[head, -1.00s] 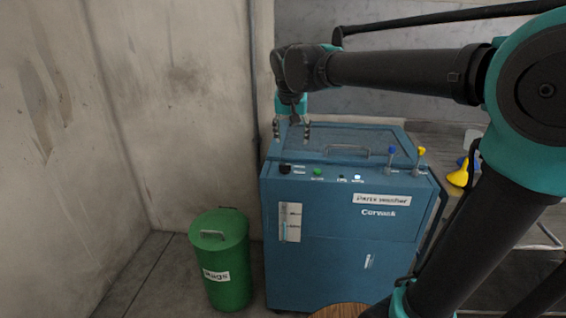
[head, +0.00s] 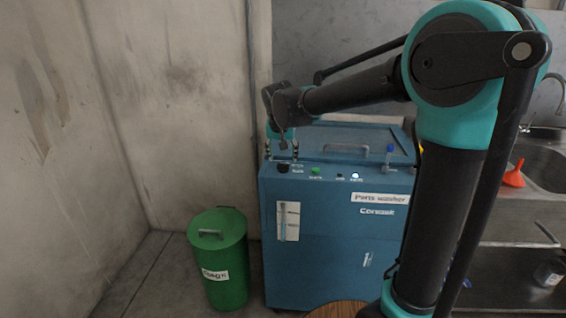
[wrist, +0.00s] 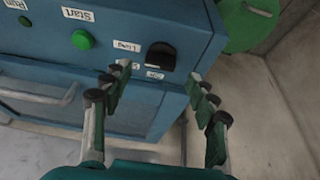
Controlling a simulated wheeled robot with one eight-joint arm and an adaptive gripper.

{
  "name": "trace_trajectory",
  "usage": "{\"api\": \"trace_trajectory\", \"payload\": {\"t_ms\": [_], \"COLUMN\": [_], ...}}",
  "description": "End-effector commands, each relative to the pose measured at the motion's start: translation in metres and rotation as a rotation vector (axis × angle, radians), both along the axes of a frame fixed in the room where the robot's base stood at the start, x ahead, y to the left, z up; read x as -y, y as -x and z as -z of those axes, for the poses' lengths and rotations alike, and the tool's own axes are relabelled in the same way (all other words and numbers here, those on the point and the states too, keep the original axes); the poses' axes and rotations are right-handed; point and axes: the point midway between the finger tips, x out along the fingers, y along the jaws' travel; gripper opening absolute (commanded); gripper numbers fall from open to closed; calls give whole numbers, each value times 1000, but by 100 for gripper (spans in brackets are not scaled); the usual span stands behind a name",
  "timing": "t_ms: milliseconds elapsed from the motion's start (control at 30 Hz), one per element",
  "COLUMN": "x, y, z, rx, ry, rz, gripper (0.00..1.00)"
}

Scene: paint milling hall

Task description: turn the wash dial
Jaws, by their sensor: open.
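The wash dial is a small black knob (head: 283,168) at the left end of the blue parts washer's (head: 330,250) top front strip. In the wrist view the dial (wrist: 161,57) has a white label reading "Long" beside it and another, partly hidden label below it. My gripper (head: 282,150) hangs just above the dial in the head view, fingers pointing down. In the wrist view my gripper (wrist: 158,80) is open and empty, with one finger on each side of the dial's line. I cannot tell whether either finger touches it.
A green start button (head: 316,170) sits right of the dial. A grey lid handle (head: 348,149) and a blue-topped lever (head: 389,157) are on top. A green lidded bin (head: 222,262) stands left. A sink (head: 540,165) and orange funnel (head: 514,175) are at right.

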Motion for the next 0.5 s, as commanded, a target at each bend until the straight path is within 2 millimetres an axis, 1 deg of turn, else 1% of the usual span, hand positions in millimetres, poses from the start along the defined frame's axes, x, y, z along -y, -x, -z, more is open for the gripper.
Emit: {"api": "trace_trajectory", "payload": {"t_ms": [33, 100, 200, 333, 500], "x": [1, 0, 1, 1, 1], "y": [-3, -7, -11, -13, -14], "z": [8, 17, 26, 33, 34], "rx": [0, 0, 0, 0, 0], "ry": [0, 0, 0, 0, 0], "rz": [1, 1, 1, 0, 0], "gripper": [59, 59, 59, 59, 59]}}
